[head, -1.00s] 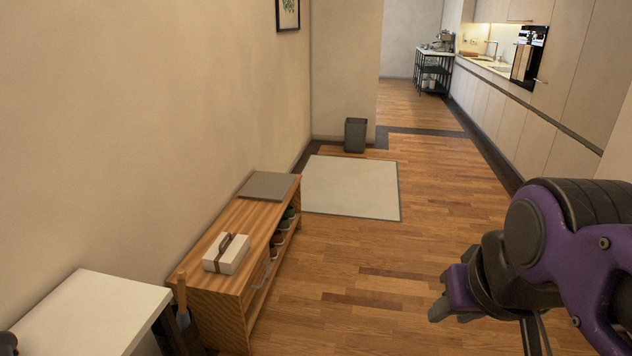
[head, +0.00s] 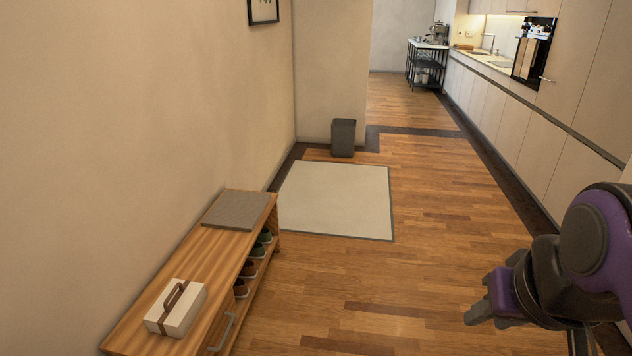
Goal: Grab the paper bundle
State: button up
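The paper bundle appears to be a white block (head: 186,311) bound with a brown strap that forms a handle on top. It lies on the near part of the wooden bench (head: 207,254), at the lower left of the head view. My gripper (head: 481,297) is at the lower right, over open floor and well apart from the bundle. Its two grey fingers look spread, with nothing seen between them. The arm's purple and black links run off the right edge.
A grey cushion (head: 235,210) lies on the bench's far end, with shoes (head: 253,259) on the shelf below. A pale rug (head: 336,198) and dark bin (head: 343,137) are ahead. Open floor (head: 370,290) separates bench and arm. Cabinets (head: 515,120) line the right.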

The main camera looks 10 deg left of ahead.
aim_at(172, 313)
jog(key=i+u, duration=0.4)
jog(key=i+l+u, duration=0.35)
jog(key=i, duration=0.15)
jog(key=i+u, duration=0.2)
jog(key=u, duration=0.2)
jog(key=i+u, duration=0.15)
jog(key=u, duration=0.2)
jog(key=i+l+u, duration=0.15)
jog(key=u, duration=0.25)
jog(key=i+l+u, duration=0.1)
jog(key=u, duration=0.25)
jog(key=i+l+u, duration=0.15)
jog(key=u, duration=0.2)
jog(key=i+l+u, duration=0.3)
jog(key=k+j, duration=0.05)
jog(key=j, duration=0.05)
